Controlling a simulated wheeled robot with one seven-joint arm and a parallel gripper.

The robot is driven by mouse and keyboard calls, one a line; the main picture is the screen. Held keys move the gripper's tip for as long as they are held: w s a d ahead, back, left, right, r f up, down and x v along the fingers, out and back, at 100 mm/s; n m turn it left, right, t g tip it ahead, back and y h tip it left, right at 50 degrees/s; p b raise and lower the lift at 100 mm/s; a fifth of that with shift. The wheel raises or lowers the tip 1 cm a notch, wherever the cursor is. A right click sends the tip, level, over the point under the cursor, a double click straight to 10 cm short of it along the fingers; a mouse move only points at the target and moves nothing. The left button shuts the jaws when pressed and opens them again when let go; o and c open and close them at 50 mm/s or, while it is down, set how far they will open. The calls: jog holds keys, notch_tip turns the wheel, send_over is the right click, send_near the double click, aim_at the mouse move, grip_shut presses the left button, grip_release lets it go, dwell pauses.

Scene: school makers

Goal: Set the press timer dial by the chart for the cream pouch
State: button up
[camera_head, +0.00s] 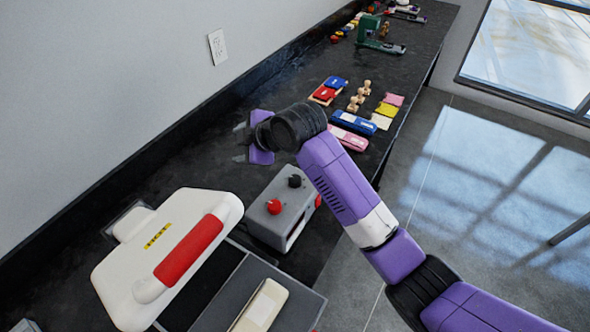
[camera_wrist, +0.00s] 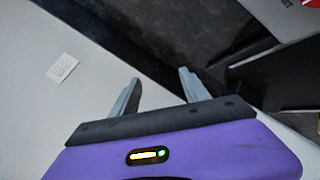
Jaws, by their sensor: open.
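The grey timer box (camera_head: 268,222) stands on the black counter right of the white press (camera_head: 115,280). It has a red dial (camera_head: 273,206) and a black dial (camera_head: 295,181) on top; their pointer settings are too small to read. A cream pouch (camera_head: 262,306) with a pale label lies on the press's grey lower plate. My gripper (camera_head: 241,143) is open and empty, above the counter behind the box and near the wall. Its spread fingers also show in the wrist view (camera_wrist: 160,79). I cannot make out a readable chart.
The press's raised lid has a red handle (camera_head: 188,250) and a yellow label. Several coloured pouches, including a blue one (camera_head: 352,122), and wooden pieces (camera_head: 358,98) lie farther along the counter. A white outlet (camera_head: 217,46) is on the wall. Open floor lies to the right.

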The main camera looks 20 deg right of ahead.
jog(key=s+d+n+g+h, duration=0.3)
jog(key=d+n+g, duration=0.25)
jog(key=d, duration=0.25)
jog(key=n+g+h+p, duration=0.1)
jog(key=n+g, duration=0.2)
jog(key=n, duration=0.1)
send_over(295, 179)
jog(key=shift+w+m, duration=0.25)
jog(key=shift+w, duration=0.1)
jog(key=shift+s+f, duration=0.1)
jog(key=shift+s, duration=0.15)
jog(key=shift+f+p, duration=0.65)
jog(key=shift+f, duration=3.2)
grip_shut()
